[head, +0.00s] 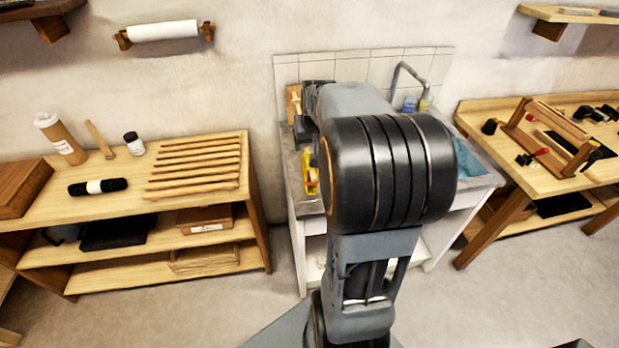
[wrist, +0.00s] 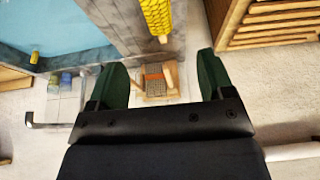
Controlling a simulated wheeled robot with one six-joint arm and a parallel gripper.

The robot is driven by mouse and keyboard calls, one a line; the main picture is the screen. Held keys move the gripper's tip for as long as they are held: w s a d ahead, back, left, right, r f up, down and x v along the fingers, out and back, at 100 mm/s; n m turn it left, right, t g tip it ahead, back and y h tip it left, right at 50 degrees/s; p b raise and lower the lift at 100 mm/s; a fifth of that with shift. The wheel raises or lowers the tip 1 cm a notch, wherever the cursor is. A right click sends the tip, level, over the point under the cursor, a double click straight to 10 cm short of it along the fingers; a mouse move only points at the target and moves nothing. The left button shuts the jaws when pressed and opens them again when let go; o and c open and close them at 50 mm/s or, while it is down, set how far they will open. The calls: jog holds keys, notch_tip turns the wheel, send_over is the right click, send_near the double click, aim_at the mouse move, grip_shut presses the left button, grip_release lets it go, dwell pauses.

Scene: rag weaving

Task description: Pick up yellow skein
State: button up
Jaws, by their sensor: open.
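The yellow skein (head: 311,174) lies on the left end of the grey sink counter in the head view, partly covered by my arm. In the wrist view the yellow skein (wrist: 157,15) shows at the top edge, cut off by the frame. It has a knobbly, wound look and a small yellow end pointing down the picture. My gripper (wrist: 162,75) is open, with two dark green fingers and nothing between them. The skein is apart from the fingers, beyond their tips in the picture. In the head view my arm hides the fingers.
The blue sink basin (wrist: 60,25) is left of the skein in the wrist view, with a tap (wrist: 42,122) below it. A small wooden board (wrist: 158,92) shows between the fingers, farther off. A slatted rack (head: 195,168) lies on the left bench (head: 125,207).

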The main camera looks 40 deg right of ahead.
jog(key=x, duration=0.7)
jog(key=shift+d+f+p, duration=0.25)
jog(key=shift+d+p, duration=0.1)
jog(key=shift+p+x, duration=0.7)
jog(key=shift+x, duration=2.15)
jog(key=shift+a, duration=0.1)
jog(key=shift+c, duration=0.3)
jog(key=c, duration=0.9)
